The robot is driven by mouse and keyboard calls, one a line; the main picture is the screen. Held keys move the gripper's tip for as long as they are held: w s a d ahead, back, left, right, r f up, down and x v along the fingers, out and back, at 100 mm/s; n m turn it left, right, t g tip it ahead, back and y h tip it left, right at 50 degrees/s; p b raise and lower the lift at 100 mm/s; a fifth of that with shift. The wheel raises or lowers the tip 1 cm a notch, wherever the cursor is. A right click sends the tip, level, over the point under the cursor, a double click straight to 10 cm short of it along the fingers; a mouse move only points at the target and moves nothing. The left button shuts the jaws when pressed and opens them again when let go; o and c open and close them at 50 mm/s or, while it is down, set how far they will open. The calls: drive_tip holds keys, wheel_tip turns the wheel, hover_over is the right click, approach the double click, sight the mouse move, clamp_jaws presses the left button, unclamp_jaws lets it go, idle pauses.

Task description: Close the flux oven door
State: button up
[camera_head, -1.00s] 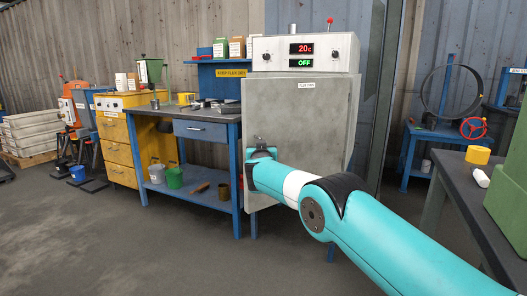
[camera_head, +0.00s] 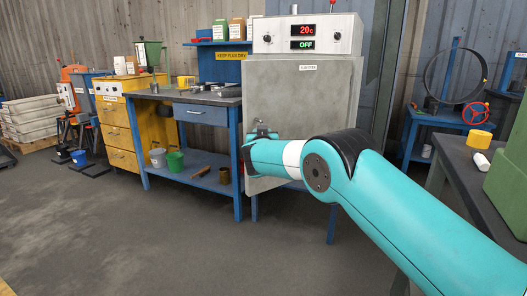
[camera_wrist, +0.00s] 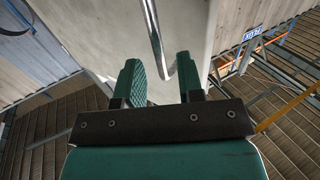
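The flux oven has a plain grey door (camera_head: 300,105) with a small white label, below its light control box (camera_head: 308,34). From the head view I cannot tell whether the door is fully shut or slightly ajar. My gripper (camera_head: 263,134) is at the door's left side, partly hidden by my arm. In the wrist view my gripper (camera_wrist: 158,78) has its two green fingers apart. The shiny metal door handle (camera_wrist: 155,32) runs down between them, nearer the right finger; I cannot see clear contact. The pale door panel (camera_wrist: 110,35) lies just beyond the fingers.
A blue workbench (camera_head: 213,102) with a drawer stands left of the oven, and yellow drawers (camera_head: 120,135) stand farther left. The floor (camera_head: 80,230) at the front left is clear.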

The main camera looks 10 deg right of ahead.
drive_tip(key=s+a, duration=0.1)
drive_tip(key=s, duration=1.3)
drive_tip(key=shift+s+a+b, duration=0.15)
drive_tip(key=shift+a+b, duration=0.1)
drive_tip(key=shift+b, duration=0.05)
